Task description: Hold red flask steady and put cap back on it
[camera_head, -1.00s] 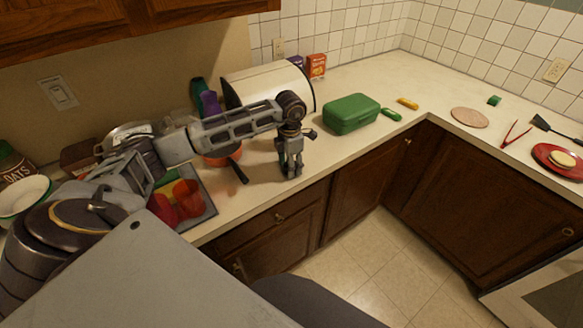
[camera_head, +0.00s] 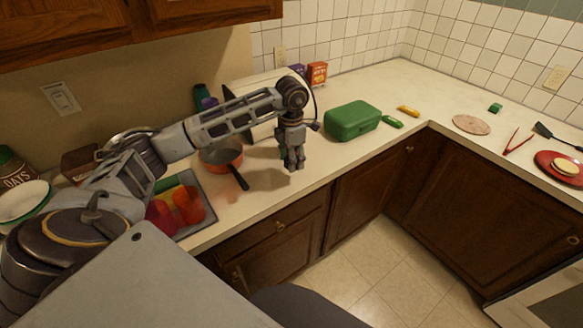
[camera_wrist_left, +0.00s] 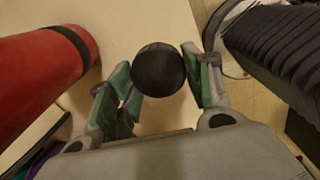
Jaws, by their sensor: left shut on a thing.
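In the left wrist view my left gripper (camera_wrist_left: 160,85) is shut on a round black cap (camera_wrist_left: 158,68), held between its fingertips. The red flask (camera_wrist_left: 35,75), with a black band around it, is at the left of that view, apart from the cap and partly cut off by the frame. In the head view my left gripper (camera_head: 292,164) points down above the counter, left of the green box. I cannot make out the cap or the flask there. My right gripper is not in view.
The green box (camera_head: 352,120) stands right of the gripper. A red plate (camera_head: 560,172) is far right. The counter's front edge (camera_head: 310,190) is close below. A dark ribbed shape fills the wrist view's upper right.

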